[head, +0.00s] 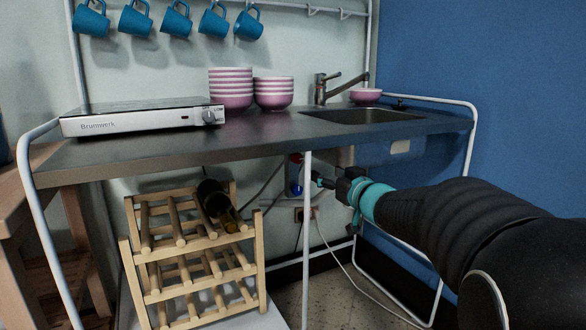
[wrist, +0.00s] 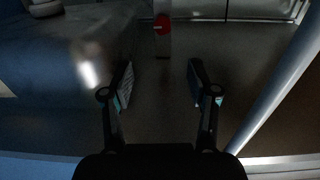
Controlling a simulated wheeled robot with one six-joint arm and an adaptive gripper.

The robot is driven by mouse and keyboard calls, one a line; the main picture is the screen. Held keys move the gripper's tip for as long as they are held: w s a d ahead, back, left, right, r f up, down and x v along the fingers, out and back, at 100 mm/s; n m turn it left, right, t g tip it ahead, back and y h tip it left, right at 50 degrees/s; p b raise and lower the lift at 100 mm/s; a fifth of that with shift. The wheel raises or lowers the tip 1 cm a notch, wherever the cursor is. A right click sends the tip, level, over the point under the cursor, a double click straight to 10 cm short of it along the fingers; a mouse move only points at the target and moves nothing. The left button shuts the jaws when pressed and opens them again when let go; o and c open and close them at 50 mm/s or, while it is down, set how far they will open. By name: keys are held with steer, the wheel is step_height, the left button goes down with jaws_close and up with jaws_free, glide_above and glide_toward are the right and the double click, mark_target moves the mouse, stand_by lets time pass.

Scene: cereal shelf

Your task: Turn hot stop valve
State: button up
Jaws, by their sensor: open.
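The hot stop valve is the red handle (head: 296,158) under the counter, near the front leg in the head view, partly hidden. In the wrist view the red valve handle (wrist: 163,25) is small and near the top centre, on a pale upright piece. A blue handle (head: 296,190) shows just below the red one in the head view. My gripper (head: 318,180) reaches in under the counter from the right, a little right of and below the red handle. In the wrist view my gripper (wrist: 161,82) has its fingers spread with nothing between them, and the red handle lies beyond them, apart.
A pale metal leg (head: 307,240) stands close left of my gripper; a pale bar (wrist: 275,90) slants along the right in the wrist view. The sink (head: 365,116) is above. A wooden rack (head: 190,262) with a bottle (head: 218,203) stands left. A white cable (head: 345,270) hangs below.

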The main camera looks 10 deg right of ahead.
mark_target(299, 159)
steer(key=b+x, duration=0.1)
steer(key=x, duration=1.3)
steer(key=shift+a, duration=0.15)
jaws_close()
